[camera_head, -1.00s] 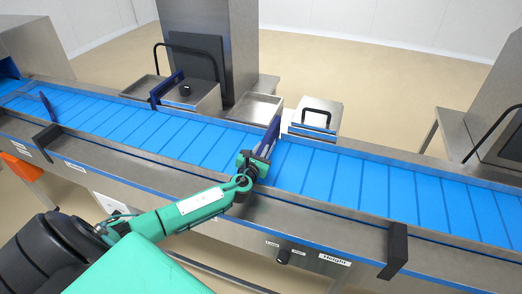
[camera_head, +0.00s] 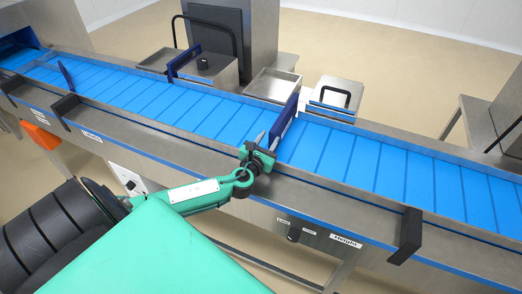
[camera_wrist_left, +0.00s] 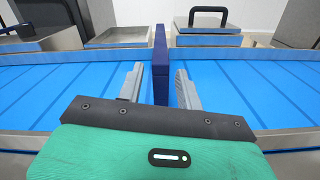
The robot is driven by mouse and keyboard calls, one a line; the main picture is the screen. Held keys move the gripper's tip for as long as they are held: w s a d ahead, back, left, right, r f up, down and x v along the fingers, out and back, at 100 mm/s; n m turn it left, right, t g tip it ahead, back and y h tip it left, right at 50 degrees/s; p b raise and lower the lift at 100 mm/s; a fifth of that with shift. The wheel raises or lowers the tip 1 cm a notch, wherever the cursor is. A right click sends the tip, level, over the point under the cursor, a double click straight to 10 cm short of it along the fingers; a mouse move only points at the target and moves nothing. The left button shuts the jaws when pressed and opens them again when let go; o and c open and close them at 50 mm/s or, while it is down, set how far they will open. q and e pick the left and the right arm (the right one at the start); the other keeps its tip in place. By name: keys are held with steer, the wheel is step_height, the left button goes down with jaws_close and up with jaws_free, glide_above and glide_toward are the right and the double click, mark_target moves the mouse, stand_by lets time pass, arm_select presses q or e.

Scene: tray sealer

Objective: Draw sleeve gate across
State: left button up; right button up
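The sleeve gate appears to be the dark blue upright plate (camera_head: 287,118) standing over the blue conveyor belt, crosswise to it. In the left wrist view the plate (camera_wrist_left: 160,65) is seen nearly edge-on. My left gripper (camera_head: 262,146) is at the plate's near end, by the near rail. In the left wrist view its two grey fingers (camera_wrist_left: 160,88) are open, one on each side of the plate, with a gap showing on both sides. The plate's lower near end is partly hidden by the gripper. My right gripper is not in view.
The conveyor belt (camera_head: 345,150) runs between metal rails. Another dark blue plate (camera_head: 184,62) stands at the far rail, and a smaller one (camera_head: 66,76) is at far left. Metal trays (camera_head: 273,84) line the far side.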

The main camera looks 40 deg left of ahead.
arm_select(q)
steer(key=shift+b+v, duration=0.55)
steer(key=shift+v, duration=2.2)
